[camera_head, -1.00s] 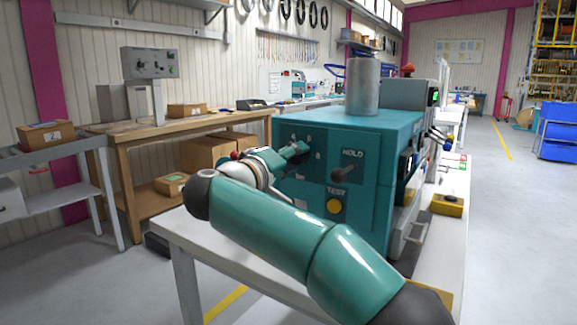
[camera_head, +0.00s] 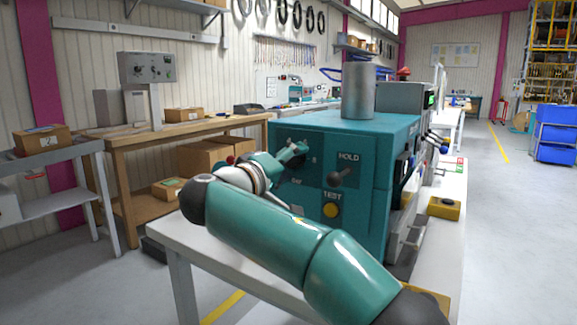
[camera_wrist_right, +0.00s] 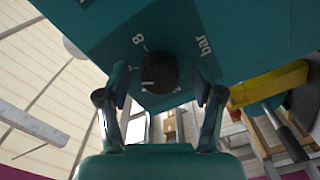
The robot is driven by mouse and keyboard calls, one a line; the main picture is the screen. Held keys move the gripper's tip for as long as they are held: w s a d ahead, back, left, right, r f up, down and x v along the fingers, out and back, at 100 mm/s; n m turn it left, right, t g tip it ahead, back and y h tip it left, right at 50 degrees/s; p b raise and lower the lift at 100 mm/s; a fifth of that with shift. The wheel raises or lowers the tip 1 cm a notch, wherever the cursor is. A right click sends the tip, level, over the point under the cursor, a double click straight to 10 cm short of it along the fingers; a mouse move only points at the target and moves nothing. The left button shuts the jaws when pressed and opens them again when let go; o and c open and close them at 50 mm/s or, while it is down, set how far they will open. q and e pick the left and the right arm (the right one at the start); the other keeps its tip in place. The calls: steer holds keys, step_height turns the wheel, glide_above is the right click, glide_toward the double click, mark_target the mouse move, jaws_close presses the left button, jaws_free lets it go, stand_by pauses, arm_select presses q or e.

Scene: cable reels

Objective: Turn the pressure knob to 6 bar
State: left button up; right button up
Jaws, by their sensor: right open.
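The black pressure knob (camera_wrist_right: 158,72) sits on the teal machine's front panel, with a white pointer line on its face. An "8" and the word "bar" are printed beside it; the other scale marks are partly covered or too small to read. My right gripper (camera_wrist_right: 163,90) is open, with one finger on each side of the knob; I cannot tell whether they touch it. In the head view my right gripper (camera_head: 293,154) is in front of the left part of the machine's panel (camera_head: 360,205) and hides most of the knob. My left gripper is not in view.
A grey cylinder (camera_head: 358,92) stands on the machine. A yellow box (camera_head: 444,208) lies on the white bench at right. A wooden table (camera_head: 100,132) stands at left.

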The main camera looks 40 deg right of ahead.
steer(key=v, duration=1.2)
steer(key=shift+f, duration=0.15)
